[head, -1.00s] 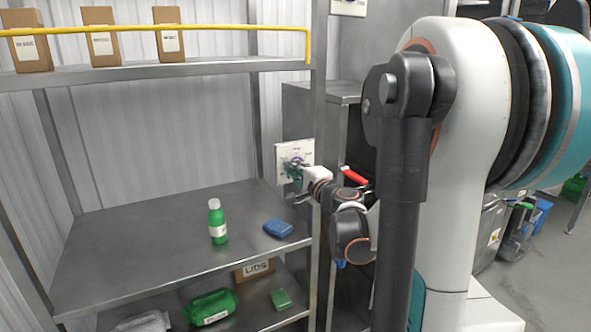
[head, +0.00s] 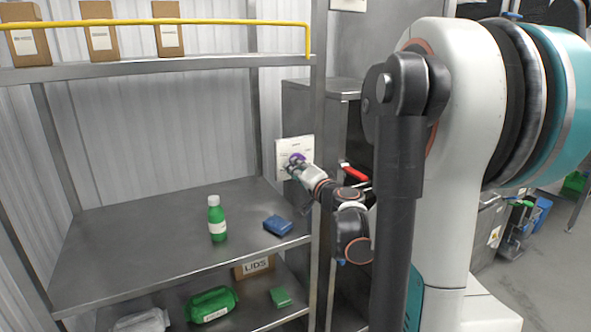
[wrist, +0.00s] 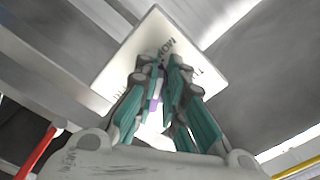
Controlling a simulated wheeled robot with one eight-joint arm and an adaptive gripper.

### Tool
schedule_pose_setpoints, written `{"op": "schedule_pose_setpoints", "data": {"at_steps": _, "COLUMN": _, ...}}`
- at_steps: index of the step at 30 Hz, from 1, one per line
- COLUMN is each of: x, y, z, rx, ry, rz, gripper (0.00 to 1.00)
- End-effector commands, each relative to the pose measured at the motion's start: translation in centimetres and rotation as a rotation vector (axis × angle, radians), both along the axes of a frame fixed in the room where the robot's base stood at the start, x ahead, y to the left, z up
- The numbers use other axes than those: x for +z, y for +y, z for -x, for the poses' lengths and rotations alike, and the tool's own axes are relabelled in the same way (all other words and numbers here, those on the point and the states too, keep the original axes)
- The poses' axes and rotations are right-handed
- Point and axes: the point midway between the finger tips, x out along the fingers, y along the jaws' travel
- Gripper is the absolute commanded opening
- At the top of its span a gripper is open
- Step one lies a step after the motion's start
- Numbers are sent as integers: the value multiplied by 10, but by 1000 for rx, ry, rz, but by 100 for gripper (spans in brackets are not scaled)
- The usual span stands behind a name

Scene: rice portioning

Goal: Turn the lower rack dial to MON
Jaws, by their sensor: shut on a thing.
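The lower rack dial (head: 296,157) is purple and sits on a white label plate (head: 285,145) on the rack's right post. My gripper (head: 294,166) reaches it from the lower right and is shut on it. In the wrist view my gripper's teal fingers (wrist: 162,70) stand in front of the plate (wrist: 122,72), with a bit of the purple dial (wrist: 153,103) between them. The word MON (wrist: 167,47) reads on the plate beyond the fingertips. Another label at right is partly cut off. The dial's pointer is hidden, so its setting cannot be told.
A green bottle (head: 216,220) and a blue pack (head: 278,225) rest on the middle shelf (head: 150,235). A LIDS box (head: 258,265) and green packs lie below. A red handle (head: 355,173) is close to my wrist. Cartons stand on the top shelf behind a yellow rail.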

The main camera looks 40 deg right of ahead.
Motion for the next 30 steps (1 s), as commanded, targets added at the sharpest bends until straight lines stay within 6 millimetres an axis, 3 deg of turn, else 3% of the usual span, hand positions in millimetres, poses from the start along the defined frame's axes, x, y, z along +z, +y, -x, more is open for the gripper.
{"op": "schedule_pose_setpoints", "data": {"at_steps": 12, "x": -2, "y": 1, "z": 1, "rx": 0, "ry": 4, "rz": 10, "gripper": 0}}
{"op": "schedule_pose_setpoints", "data": {"at_steps": 13, "x": -2, "y": 1, "z": 1, "rx": 0, "ry": 4, "rz": 9, "gripper": 14}}
{"op": "schedule_pose_setpoints", "data": {"at_steps": 15, "x": -2, "y": 1, "z": 1, "rx": 0, "ry": 4, "rz": 9, "gripper": 30}}
{"op": "schedule_pose_setpoints", "data": {"at_steps": 26, "x": -1, "y": 0, "z": 2, "rx": -1, "ry": 3, "rz": 8, "gripper": 30}}
{"op": "schedule_pose_setpoints", "data": {"at_steps": 30, "x": -1, "y": 2, "z": 13, "rx": -2, "ry": 3, "rz": 7, "gripper": 30}}
